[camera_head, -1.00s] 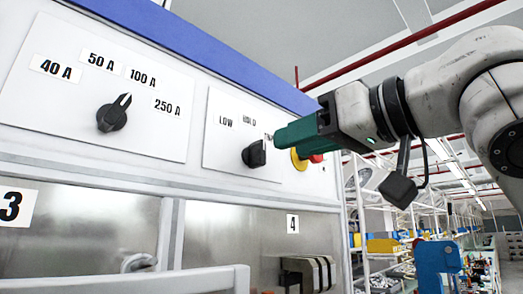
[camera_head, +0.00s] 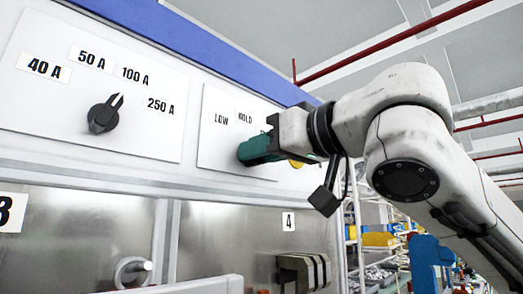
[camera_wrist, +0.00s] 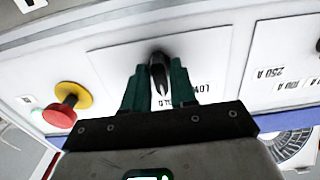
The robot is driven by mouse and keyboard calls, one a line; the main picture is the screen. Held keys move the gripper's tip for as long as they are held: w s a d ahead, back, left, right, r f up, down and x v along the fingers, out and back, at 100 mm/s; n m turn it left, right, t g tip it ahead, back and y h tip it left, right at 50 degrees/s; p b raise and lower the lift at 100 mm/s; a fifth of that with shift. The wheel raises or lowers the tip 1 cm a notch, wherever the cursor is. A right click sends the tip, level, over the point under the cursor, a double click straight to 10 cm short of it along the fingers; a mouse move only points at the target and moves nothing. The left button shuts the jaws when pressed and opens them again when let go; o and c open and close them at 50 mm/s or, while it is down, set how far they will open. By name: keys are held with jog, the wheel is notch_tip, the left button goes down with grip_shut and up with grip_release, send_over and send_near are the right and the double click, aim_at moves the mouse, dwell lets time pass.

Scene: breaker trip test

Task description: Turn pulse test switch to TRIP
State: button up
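The pulse test switch (camera_wrist: 160,75) is a black rotary knob on a white plate (camera_head: 208,150) with LOW and HOLD labels. In the wrist view the knob stands between the two green fingers of my gripper (camera_wrist: 159,88), with gaps showing on both sides. The fingers are open around it. In the head view my gripper (camera_head: 243,152) is at the plate and hides the knob and the third label. The knob's narrow end points toward the bottom of the wrist view, near the HOLD label, which is partly covered.
A current selector knob (camera_head: 103,114) with 40 A to 250 A labels is at left. A red emergency button (camera_wrist: 58,115) on a yellow collar (camera_wrist: 74,95) sits beside the plate, close to my gripper. Below are metal panels and a grey handle (camera_head: 133,271).

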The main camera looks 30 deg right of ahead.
grip_shut()
jog(key=shift+m, duration=0.3)
jog(key=shift+m+b, duration=1.2)
jog(key=shift+m, duration=3)
jog(key=shift+o, duration=1.5)
grip_release()
